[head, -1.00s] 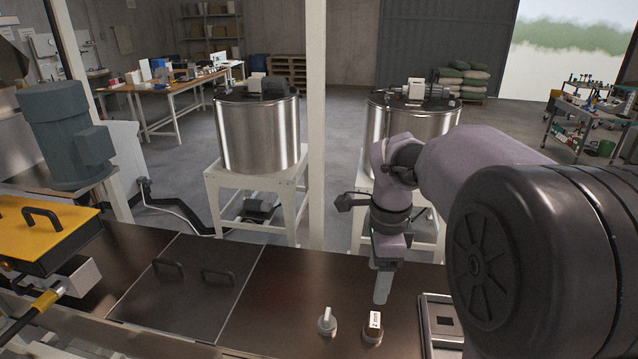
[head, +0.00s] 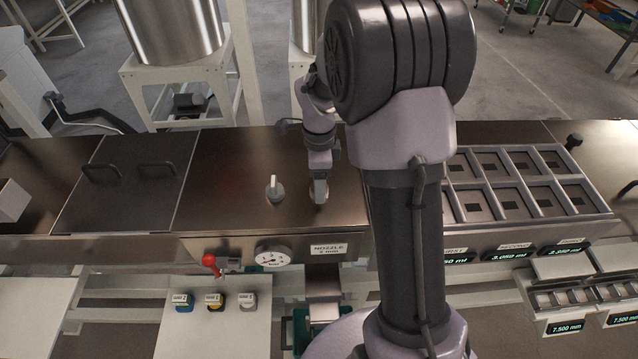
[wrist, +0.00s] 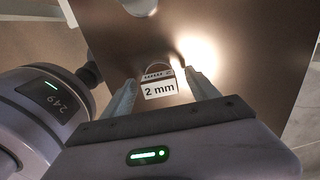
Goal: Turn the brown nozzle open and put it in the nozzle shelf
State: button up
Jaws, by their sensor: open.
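The nozzle (wrist: 159,87) with a white "2 mm" tag shows in the wrist view, standing on the brown-grey metal deck. My gripper (wrist: 162,78) is open, with one finger on each side of the tag and gaps between. In the head view my gripper (head: 319,190) points down at the deck and hides most of the nozzle, so its brown colour is hard to make out. A pale panel (head: 180,335) at the lower left, which looks like the nozzle shelf, holds three tagged nozzles in blue, yellow and grey.
A grey knob (head: 275,190) stands left of my gripper on the deck. A red-handled valve (head: 211,262) and a round gauge (head: 272,256) sit at the deck's front. A compartment tray (head: 592,212) lies at right. A handled lid (head: 120,190) lies at left.

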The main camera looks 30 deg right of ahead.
jog(key=shift+f, duration=0.4)
grip_shut()
jog(key=n, duration=0.2)
jog(key=n+p, duration=0.1)
jog(key=n, duration=0.1)
jog(key=shift+s+d+r+n, duration=0.1)
jog(key=shift+d+r+n, duration=0.1)
jog(key=shift+n, duration=0.2)
jog(key=shift+d+f+n, duration=0.1)
jog(key=shift+f+n, duration=0.05)
jog(key=shift+n, duration=0.55)
